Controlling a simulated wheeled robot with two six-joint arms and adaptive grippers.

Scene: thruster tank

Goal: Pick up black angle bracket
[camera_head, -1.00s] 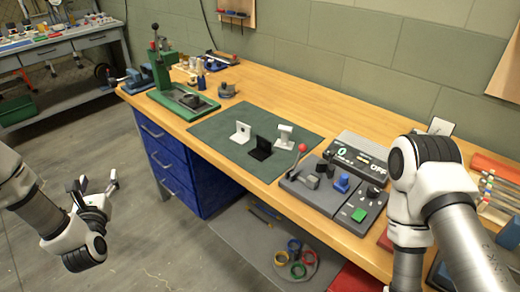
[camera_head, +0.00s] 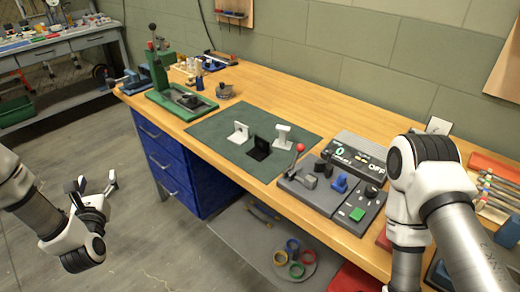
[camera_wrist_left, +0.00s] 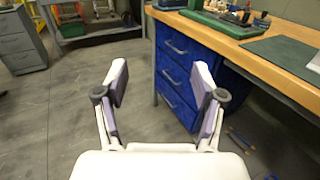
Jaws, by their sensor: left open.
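The black angle bracket (camera_head: 260,149) stands on a dark green mat (camera_head: 212,129) on the wooden workbench. A white angle bracket (camera_head: 238,133) stands to its left and another pale bracket (camera_head: 283,136) to its right. My left gripper (camera_head: 93,184) is open and empty, out over the floor to the left of the bench and well away from the brackets.
A green press (camera_head: 165,75) stands at the bench's back left. A grey control panel (camera_head: 330,190) with a red-knobbed lever sits right of the mat. Blue drawers (camera_head: 178,165) are under the bench's left end. The floor around my left gripper is clear.

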